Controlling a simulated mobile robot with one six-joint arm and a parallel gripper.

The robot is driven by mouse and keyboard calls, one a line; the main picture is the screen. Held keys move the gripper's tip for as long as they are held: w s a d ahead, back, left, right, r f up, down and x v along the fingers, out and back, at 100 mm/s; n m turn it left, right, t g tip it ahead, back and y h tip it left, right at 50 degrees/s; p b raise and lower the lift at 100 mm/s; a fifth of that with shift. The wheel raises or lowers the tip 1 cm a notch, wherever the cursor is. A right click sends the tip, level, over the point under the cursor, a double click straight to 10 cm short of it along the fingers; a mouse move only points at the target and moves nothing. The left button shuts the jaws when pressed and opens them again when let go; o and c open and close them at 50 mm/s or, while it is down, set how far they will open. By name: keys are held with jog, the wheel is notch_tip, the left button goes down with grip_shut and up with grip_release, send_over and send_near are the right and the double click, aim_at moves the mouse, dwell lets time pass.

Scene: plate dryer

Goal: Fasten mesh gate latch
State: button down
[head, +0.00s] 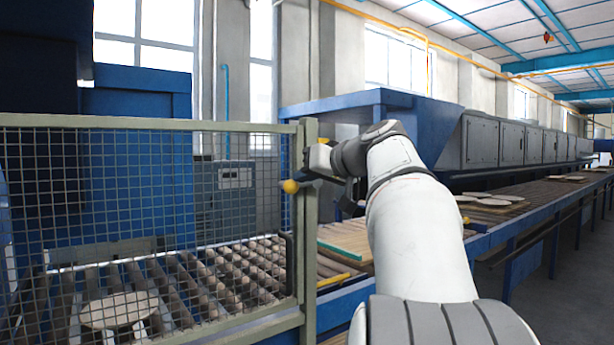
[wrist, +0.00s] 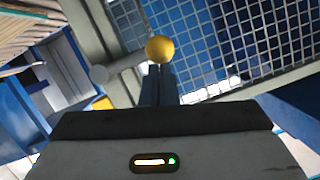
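The mesh gate (head: 150,122) has a pale green-grey frame and stands at the left of the head view, its right edge close against the post (head: 311,230). The latch's yellow ball knob (head: 290,186) shows at that edge. My gripper (head: 312,160) is just above and to the right of the knob in the head view, partly hidden by my arm. In the wrist view, the knob (wrist: 160,48) sits at the tips of my dark fingers, which are close together. A grey latch lever (wrist: 127,66) runs left from the knob to a round pivot. I see no clear grip; contact is unclear.
Behind the gate is a roller conveyor (head: 190,285) with a round plate (head: 119,311). A blue-framed line (head: 540,215) with pale plates runs off to the right. The post and gate frame are close to my gripper.

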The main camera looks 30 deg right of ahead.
jog(key=w+d+r+p+v, duration=0.1)
jog(key=r+p+v, duration=0.1)
jog(key=v, duration=1.1)
jog(key=shift+r+p, duration=0.2)
jog(key=shift+p, duration=0.45)
